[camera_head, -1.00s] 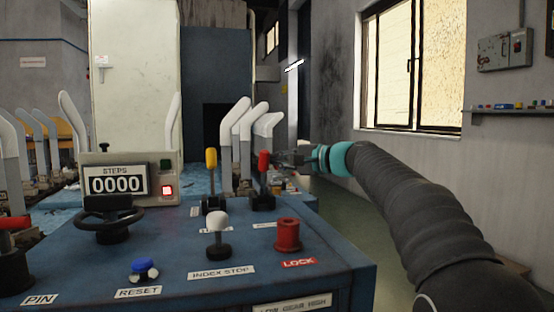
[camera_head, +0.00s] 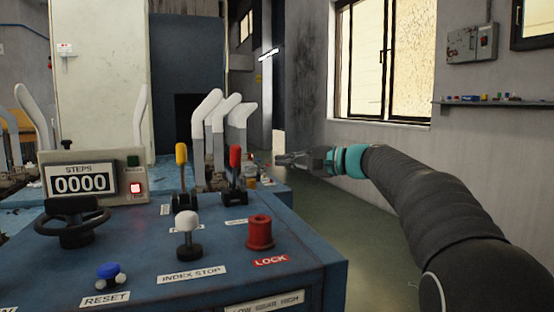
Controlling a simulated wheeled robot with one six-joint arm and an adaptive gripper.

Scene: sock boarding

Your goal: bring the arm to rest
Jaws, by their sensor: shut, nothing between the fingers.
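My gripper (camera_head: 282,160) is at the end of my dark-sleeved arm (camera_head: 430,205), which reaches in from the lower right. A teal band (camera_head: 350,161) sits just behind the gripper. The gripper points left, in the air just right of the red-handled lever (camera_head: 235,160) on the blue machine console. Its fingers look closed and hold nothing. A small gap shows between the fingertips and the lever.
The blue console (camera_head: 130,235) bears a yellow-handled lever (camera_head: 182,160), a white knob (camera_head: 187,224), a red lock knob (camera_head: 260,231), a handwheel (camera_head: 72,221) and a counter reading 0000 (camera_head: 80,183). White sock forms (camera_head: 208,115) stand behind. Open floor (camera_head: 375,240) lies right of the console.

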